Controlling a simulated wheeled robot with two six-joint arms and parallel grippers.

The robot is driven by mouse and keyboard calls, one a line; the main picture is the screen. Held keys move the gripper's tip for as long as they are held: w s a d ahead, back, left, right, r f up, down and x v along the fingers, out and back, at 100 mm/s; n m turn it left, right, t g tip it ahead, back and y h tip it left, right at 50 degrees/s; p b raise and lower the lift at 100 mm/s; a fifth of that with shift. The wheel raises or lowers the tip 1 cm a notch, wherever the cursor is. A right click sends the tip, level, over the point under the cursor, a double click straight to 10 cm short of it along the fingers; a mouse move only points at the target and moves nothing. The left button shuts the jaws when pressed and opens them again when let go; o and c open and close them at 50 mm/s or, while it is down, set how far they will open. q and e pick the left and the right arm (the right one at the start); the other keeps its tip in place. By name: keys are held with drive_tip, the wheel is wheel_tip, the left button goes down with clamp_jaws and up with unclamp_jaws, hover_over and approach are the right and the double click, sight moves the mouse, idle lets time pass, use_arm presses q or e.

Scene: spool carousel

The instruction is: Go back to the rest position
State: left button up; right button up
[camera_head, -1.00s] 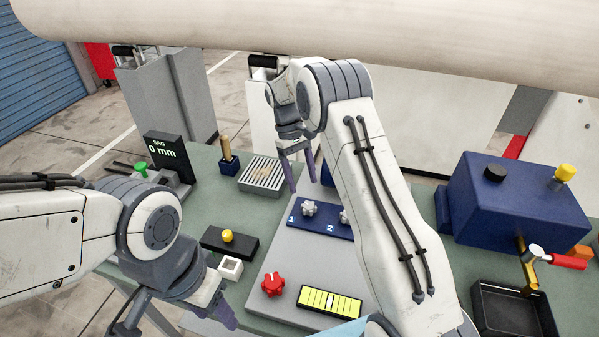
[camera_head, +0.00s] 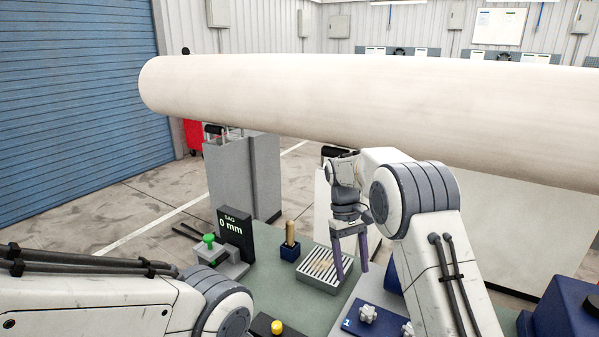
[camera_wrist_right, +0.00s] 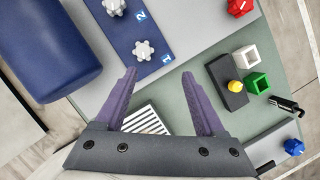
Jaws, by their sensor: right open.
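My right gripper (camera_head: 351,274) hangs fingers-down just right of the slatted grey tray (camera_head: 318,283) in the head view. Its two purple fingers are apart with nothing between them. In the right wrist view the open fingers (camera_wrist_right: 159,76) point over the green table, and the striped tray (camera_wrist_right: 146,121) shows between them. My left arm enters at the lower left of the head view; its gripper is outside the picture.
A large pale roll (camera_head: 370,105) spans the view behind the arms. The SAG display (camera_head: 235,236) reads 0 mm. A blue numbered plate (camera_wrist_right: 128,30) with white knobs and a black block with a yellow button (camera_wrist_right: 229,88) lie on the table. A blue box (camera_head: 568,312) stands right.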

drive_tip(key=s+a+r+n+t, duration=0.1)
drive_tip(key=s+a+r, duration=0.2)
drive_tip(key=s+a, duration=0.4)
drive_tip(key=s+a+r+n+t, duration=0.1)
drive_tip(key=s+a+r, duration=0.25)
drive_tip(key=s, duration=0.45)
drive_tip(key=s+f+n+t+y, duration=0.1)
drive_tip(key=s+f+y, duration=0.1)
drive_tip(key=s, duration=1.5)
drive_tip(key=shift+a+f+t, duration=0.3)
drive_tip(key=shift+f+t, duration=0.1)
drive_tip(key=shift+f, duration=0.15)
